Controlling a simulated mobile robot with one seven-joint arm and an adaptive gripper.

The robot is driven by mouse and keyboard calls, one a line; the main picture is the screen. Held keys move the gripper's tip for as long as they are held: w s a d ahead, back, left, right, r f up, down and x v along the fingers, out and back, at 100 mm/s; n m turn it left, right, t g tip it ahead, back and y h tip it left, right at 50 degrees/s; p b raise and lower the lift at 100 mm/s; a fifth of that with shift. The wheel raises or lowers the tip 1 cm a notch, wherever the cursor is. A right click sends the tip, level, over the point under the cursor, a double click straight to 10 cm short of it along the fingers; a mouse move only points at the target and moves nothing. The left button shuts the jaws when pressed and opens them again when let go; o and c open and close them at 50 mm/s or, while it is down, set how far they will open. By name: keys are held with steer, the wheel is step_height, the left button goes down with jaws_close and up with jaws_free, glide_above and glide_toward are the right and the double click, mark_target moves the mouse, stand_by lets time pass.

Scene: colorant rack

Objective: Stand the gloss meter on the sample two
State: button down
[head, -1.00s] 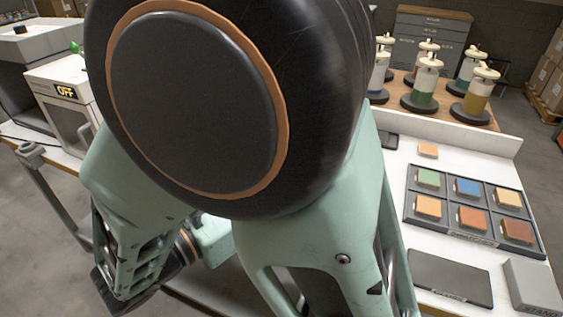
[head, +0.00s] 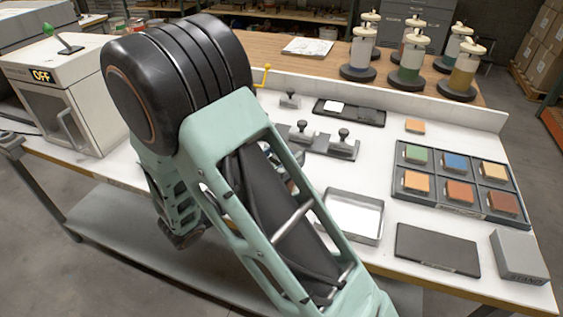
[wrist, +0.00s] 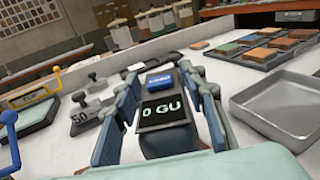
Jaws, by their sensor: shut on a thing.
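My gripper (wrist: 160,95) is shut on the gloss meter (wrist: 164,112), a dark block with a "0 GU" display and a blue top part. Its blue-grey fingers flank the meter in the wrist view. The gripper and meter are hidden behind my arm in the head view. The sample tray (head: 458,213) stands at the right of the white bench with green, blue, orange and red-brown squares in compartments; it also shows at upper right in the wrist view (wrist: 232,57). I cannot read which sample is number two. The meter is apart from the tray.
An empty metal tray (head: 352,237), a dark pad (head: 437,250) and a grey stand block (head: 519,257) lie near the front. Knobbed weights (head: 343,146) and a loose orange tile (head: 415,126) lie farther back. Pump bottles (head: 408,62) stand behind the bench.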

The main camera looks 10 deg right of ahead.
steer(key=shift+f, duration=1.05)
steer(key=shift+f, duration=0.2)
steer(key=c, duration=1.2)
jaws_free()
steer(key=shift+r, duration=0.15)
steer(key=b+v, duration=0.1)
steer(key=v, duration=1.1)
